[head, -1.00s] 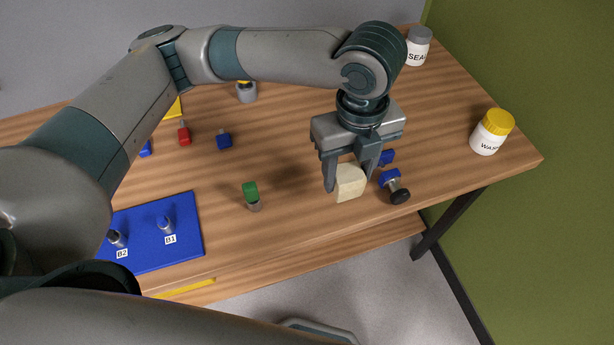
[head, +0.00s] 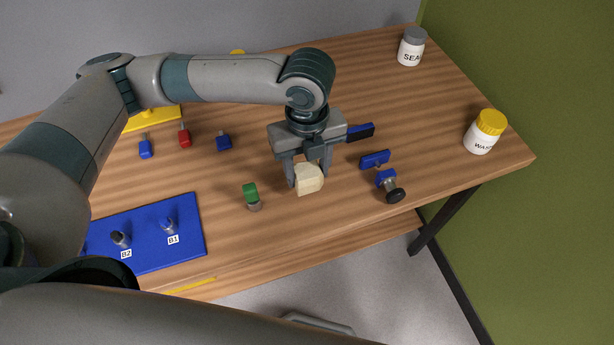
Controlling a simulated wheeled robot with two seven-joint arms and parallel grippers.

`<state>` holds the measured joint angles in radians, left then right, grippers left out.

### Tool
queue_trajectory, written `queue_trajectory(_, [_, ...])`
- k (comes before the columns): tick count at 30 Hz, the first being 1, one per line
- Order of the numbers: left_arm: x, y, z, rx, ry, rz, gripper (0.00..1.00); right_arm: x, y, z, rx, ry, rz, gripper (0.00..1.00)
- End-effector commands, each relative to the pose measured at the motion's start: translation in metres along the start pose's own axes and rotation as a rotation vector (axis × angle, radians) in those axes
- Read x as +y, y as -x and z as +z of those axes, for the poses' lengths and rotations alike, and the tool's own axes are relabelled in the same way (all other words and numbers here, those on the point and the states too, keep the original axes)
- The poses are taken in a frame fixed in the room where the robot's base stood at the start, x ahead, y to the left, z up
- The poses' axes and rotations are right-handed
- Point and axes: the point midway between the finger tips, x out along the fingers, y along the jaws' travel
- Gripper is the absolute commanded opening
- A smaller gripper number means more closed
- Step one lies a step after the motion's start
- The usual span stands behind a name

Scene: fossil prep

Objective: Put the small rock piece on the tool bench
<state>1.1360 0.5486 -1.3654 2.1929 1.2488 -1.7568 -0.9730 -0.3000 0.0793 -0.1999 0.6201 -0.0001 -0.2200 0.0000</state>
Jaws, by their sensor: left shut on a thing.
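The small rock piece (head: 309,181) is a cream-coloured block in the head view, near the middle of the wooden tool bench (head: 330,220). My left gripper (head: 306,176) points down and is shut on it, with a finger at each side. I cannot tell whether the block touches the bench top or hangs just above it. My right gripper does not show.
A green-capped piece (head: 251,196) stands left of the block. Blue-handled tools (head: 375,159) and a black-knobbed one (head: 392,188) lie to the right. A blue board (head: 190,245) with B1 and B2 posts is front left. White jars (head: 484,135) stand far right.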

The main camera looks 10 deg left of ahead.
Motion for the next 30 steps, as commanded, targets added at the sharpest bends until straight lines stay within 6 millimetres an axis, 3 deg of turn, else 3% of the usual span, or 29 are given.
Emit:
queue_trajectory(9, [0.001, -0.032, 0.000, 0.001, 0.000, 0.001, 0.14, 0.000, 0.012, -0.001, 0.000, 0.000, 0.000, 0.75])
queue_trajectory(22, [0.000, -0.037, 0.000, 0.000, 0.001, 0.000, 0.14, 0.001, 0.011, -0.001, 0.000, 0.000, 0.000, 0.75])
queue_trajectory(23, [0.001, -0.038, 0.000, 0.000, 0.000, 0.001, 0.51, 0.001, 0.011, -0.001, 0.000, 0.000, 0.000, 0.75])
queue_trajectory(24, [0.001, -0.037, 0.000, 0.000, 0.000, 0.001, 0.61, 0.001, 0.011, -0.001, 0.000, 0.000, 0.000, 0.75])
queue_trajectory(25, [0.001, -0.037, 0.000, 0.000, 0.000, 0.001, 0.65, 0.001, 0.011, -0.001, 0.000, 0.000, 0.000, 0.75])
queue_trajectory(30, [0.001, -0.037, 0.000, 0.000, 0.000, 0.001, 0.65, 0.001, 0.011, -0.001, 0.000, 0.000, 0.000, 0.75])
